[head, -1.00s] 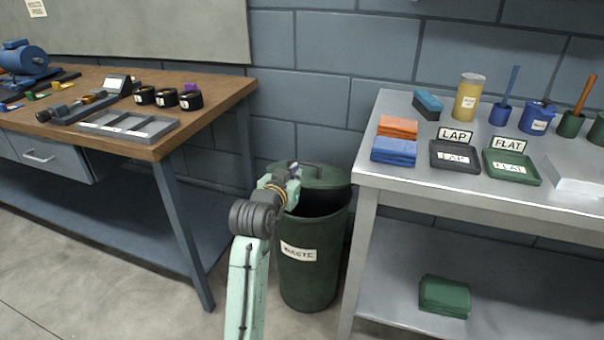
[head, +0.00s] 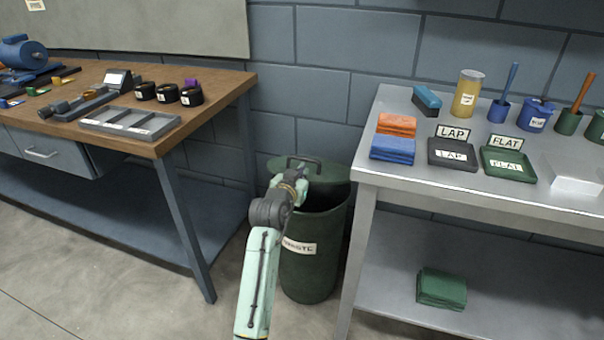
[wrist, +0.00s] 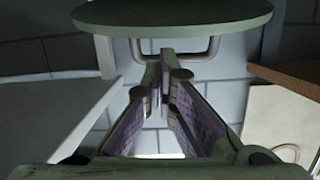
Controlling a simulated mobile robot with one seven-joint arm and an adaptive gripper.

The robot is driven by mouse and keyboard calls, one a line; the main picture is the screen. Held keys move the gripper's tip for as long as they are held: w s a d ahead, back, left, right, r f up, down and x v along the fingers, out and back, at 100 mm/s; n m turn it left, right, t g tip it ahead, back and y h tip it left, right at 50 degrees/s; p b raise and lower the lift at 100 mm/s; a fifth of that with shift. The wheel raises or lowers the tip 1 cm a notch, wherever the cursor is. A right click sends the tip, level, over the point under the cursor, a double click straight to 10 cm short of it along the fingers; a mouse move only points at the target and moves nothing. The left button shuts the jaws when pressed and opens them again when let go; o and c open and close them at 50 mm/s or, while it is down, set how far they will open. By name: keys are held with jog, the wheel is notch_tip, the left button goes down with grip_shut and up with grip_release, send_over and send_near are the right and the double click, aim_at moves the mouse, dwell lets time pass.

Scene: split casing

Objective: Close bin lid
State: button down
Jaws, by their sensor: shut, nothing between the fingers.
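The dark green waste bin (head: 312,268) stands on the floor between the two benches. Its round green lid (head: 335,172) is open at the back of the bin, and part of the dark opening shows in front of it. A bar handle (head: 303,160) sits on the lid. My gripper (head: 300,174) is over the bin mouth, in front of the lid near the handle; my arm partly hides it. In the wrist view, the shut, empty fingers (wrist: 164,75) point toward the handle (wrist: 212,50), below the lid (wrist: 175,14). I cannot tell whether they touch it.
A wooden-topped workbench (head: 225,85) is close on the left. A grey metal table (head: 400,188) with trays, cloths and pots is close on the right. A block wall (head: 320,95) is behind the bin. Bare floor lies in front at left.

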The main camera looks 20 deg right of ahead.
jog(key=s+f+b, duration=0.1)
jog(key=f+b, duration=0.3)
jog(key=b, duration=0.2)
jog(key=s+a+f+t+h+b, duration=0.1)
jog(key=f+b, duration=0.3)
jog(key=b, duration=0.2)
jog(key=s+a+f+t+b, duration=0.1)
jog(key=f+b, duration=0.4)
jog(key=b, duration=0.1)
jog(key=shift+f+h+b, duration=0.1)
jog(key=shift+h+b, duration=0.2)
jog(key=shift+b, duration=0.05)
jog(key=shift+r, duration=0.2)
